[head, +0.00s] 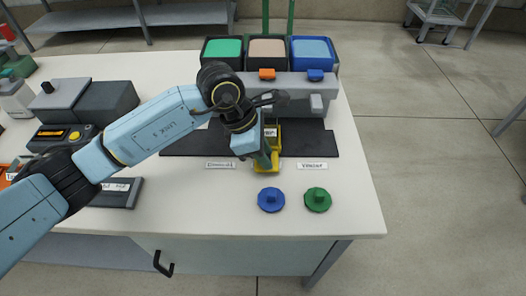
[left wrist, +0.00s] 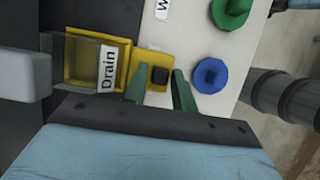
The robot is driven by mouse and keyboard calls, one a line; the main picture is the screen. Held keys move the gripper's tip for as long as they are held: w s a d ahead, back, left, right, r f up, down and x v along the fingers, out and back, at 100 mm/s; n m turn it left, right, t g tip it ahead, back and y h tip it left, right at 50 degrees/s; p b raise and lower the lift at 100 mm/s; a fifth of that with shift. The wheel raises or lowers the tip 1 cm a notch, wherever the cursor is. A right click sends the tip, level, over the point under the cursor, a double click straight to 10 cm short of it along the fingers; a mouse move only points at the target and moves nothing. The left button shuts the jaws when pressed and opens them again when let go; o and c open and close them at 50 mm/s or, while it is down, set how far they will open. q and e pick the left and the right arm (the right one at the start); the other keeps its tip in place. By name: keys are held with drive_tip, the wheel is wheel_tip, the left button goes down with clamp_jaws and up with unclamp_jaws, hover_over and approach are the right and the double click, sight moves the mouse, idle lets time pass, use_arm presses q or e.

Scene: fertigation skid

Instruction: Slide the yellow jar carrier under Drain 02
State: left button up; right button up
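The yellow jar carrier (head: 265,168) is at the front edge of the black mat, partly hidden by my left arm in the head view. In the left wrist view the carrier (left wrist: 123,68) has a square yellow frame, a white "Drain" label (left wrist: 108,69) and a yellow tab with a black knob (left wrist: 159,75). My left gripper (left wrist: 160,90) has its green fingers apart, one on each side of the knob, with small gaps visible. It also shows in the head view (head: 268,160). A pale grey block (left wrist: 25,75) is beside the carrier's far end. My right gripper is out of view.
Behind the black mat (head: 318,143) stands a grey unit with an orange lever (head: 267,74), a blue lever (head: 315,75) and a pale outlet block (head: 317,104). A blue knob (head: 271,200) and a green knob (head: 317,200) are in front. Grey equipment (head: 105,101) stands left.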

use_arm(q)
drive_tip(key=shift+o, duration=1.1)
drive_tip(key=shift+r, duration=0.1)
drive_tip(key=p+v, duration=0.2)
drive_tip(key=v, duration=1.1)
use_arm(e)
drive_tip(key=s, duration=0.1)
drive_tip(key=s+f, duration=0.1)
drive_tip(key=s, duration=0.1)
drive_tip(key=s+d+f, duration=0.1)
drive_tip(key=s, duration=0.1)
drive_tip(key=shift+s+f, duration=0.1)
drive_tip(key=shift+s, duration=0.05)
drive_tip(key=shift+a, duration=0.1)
